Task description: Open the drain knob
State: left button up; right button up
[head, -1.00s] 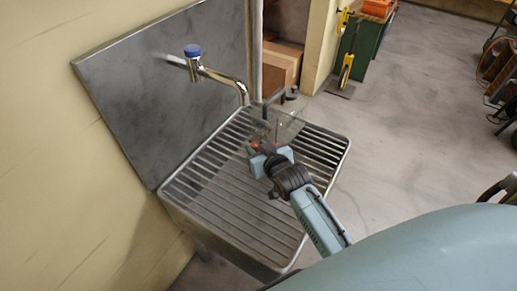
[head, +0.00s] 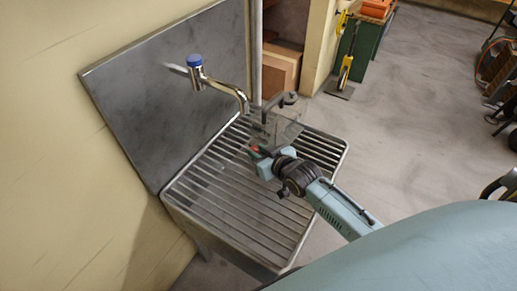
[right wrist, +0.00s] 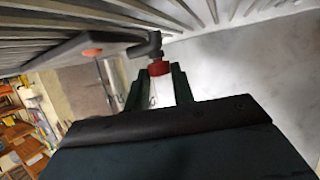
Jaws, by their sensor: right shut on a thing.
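A clear, see-through box (head: 285,130) with dark fittings stands on the slatted metal sink top, below the tap spout. A small red knob (right wrist: 158,69) sits on a grey elbow fitting (right wrist: 150,46) in the right wrist view; it looks like the drain knob. My right gripper (right wrist: 159,88) is shut on this knob, its dark green fingers on either side. In the head view the right gripper (head: 257,153) reaches in from the lower right to the box's near left side, and hides most of the knob. My left gripper is not in view.
A chrome tap (head: 225,86) with a blue cap (head: 194,60) juts from the metal backsplash (head: 160,105) above the box. The slatted sink top (head: 225,205) is bare toward the front.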

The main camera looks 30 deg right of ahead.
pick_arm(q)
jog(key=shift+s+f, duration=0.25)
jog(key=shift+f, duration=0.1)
pick_arm(e)
jog(key=shift+d+y, duration=0.1)
jog(key=shift+y, duration=0.2)
jog(key=o, duration=0.7)
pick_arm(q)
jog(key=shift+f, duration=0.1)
